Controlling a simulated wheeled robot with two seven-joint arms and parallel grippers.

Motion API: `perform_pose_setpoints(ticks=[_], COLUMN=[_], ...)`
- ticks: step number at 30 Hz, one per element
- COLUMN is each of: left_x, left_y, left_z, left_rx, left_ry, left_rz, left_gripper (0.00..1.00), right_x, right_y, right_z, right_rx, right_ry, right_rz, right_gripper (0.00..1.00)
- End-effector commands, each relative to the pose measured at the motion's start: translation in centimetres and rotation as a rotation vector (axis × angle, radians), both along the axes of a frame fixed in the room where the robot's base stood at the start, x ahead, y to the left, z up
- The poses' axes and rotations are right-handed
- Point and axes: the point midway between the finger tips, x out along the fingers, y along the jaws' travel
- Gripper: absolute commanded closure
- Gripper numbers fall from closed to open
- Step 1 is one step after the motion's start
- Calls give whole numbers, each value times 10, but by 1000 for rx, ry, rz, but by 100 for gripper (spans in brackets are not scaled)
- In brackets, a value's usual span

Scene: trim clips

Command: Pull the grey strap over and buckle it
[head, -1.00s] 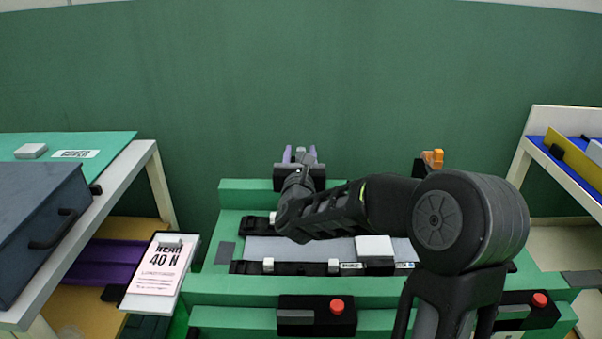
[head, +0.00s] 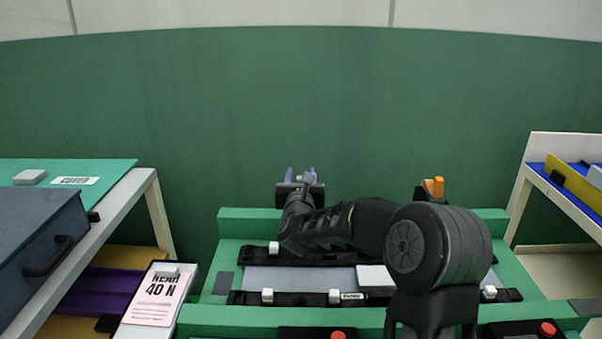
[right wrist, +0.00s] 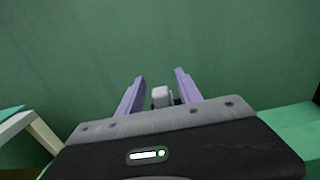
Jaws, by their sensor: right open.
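My right gripper (head: 301,174) reaches over the far edge of the green fixture (head: 240,215), fingers open and pointing away from me. In the right wrist view, its two purple fingers (right wrist: 160,78) stand apart. A small light-grey block (right wrist: 162,96) shows between or behind them; I cannot tell if it touches them. A flat grey band (head: 300,280), perhaps the strap, lies along the fixture between black rails. An orange part (head: 433,187) on a dark base, perhaps the buckle, stands at the back right. My right arm hides part of the fixture. My left gripper is out of view.
White blocks (head: 267,296) sit along the black rails, and a larger white block (head: 376,279) lies right of the middle. Red buttons (head: 548,328) are at the front. A "40 N" card (head: 157,296) stands left. Side tables hold a dark case (head: 40,240) and a blue tray (head: 575,190).

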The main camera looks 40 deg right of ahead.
Motion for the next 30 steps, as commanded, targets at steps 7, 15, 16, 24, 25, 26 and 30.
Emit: perform_pose_setpoints(ticks=[7, 15, 16, 24, 25, 26, 30], left_x=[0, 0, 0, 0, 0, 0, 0], left_y=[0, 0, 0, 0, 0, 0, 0], left_z=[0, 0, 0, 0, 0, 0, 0], left_rx=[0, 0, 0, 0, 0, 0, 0], left_ry=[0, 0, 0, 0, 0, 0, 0], left_rz=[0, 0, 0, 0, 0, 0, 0], left_gripper=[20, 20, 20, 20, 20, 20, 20], right_x=[14, 13, 13, 13, 13, 13, 13], right_y=[-10, -10, -10, -10, -10, -10, -10], right_z=[0, 0, 0, 0, 0, 0, 0], right_rx=[0, 0, 0, 0, 0, 0, 0], right_ry=[0, 0, 0, 0, 0, 0, 0], right_rz=[1, 1, 1, 1, 0, 0, 0], right_gripper=[58, 63, 66, 88, 90, 93, 100])
